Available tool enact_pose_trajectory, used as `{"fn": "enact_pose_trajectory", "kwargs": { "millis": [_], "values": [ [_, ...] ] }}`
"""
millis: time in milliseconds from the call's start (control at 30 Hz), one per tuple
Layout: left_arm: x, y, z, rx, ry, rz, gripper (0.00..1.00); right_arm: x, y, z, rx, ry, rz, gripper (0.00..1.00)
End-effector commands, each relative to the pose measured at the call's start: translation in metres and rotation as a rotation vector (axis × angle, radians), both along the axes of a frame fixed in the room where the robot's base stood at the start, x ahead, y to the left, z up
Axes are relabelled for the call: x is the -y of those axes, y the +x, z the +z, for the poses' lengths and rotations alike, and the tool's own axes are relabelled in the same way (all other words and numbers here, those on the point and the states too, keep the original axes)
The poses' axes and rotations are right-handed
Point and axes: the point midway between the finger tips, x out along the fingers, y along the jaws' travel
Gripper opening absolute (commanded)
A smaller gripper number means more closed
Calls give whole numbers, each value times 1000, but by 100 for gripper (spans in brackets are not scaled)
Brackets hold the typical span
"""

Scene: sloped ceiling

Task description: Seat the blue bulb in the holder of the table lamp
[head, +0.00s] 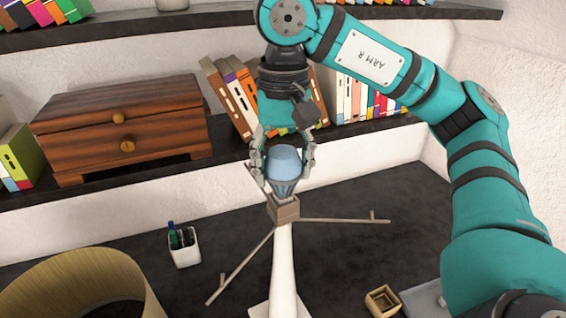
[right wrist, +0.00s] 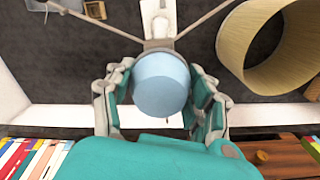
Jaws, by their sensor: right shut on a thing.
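The blue bulb (head: 284,167) is upright in my right gripper (head: 284,160), which is shut around its sides. Its lower end is at the top of the lamp's holder (head: 284,209); whether it is inside or only on top is hard to tell. The table lamp has a white stem (head: 284,270) and thin arms spreading out from the holder. In the right wrist view the bulb (right wrist: 161,84) sits between both fingers (right wrist: 161,100) and hides most of the holder. My left gripper is not in view.
A yellowish lampshade (head: 75,280) lies at the front left of the dark table. A white pen cup (head: 184,248) stands left of the lamp. A small wooden box (head: 382,301) is at the front right. A wooden drawer chest (head: 125,128) and books fill the shelf behind.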

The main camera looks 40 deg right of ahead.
Motion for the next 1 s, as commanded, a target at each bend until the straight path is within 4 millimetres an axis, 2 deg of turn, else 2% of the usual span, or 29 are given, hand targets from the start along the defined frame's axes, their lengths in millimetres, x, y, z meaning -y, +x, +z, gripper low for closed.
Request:
{"fn": "enact_pose_trajectory", "kwargs": {
  "millis": [400, 433, 633, 1000],
  "values": [
    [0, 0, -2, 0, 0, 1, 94, 0, 0, -3, 1, 0, 0, 24],
    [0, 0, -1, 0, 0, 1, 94, 0, 0, -3, 1, 0, 0, 56],
    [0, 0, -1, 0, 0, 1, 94, 0, 0, -3, 1, 0, 0, 82],
    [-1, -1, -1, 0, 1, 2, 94, 0, 0, 1, 1, 0, 0, 82]
  ]
}}
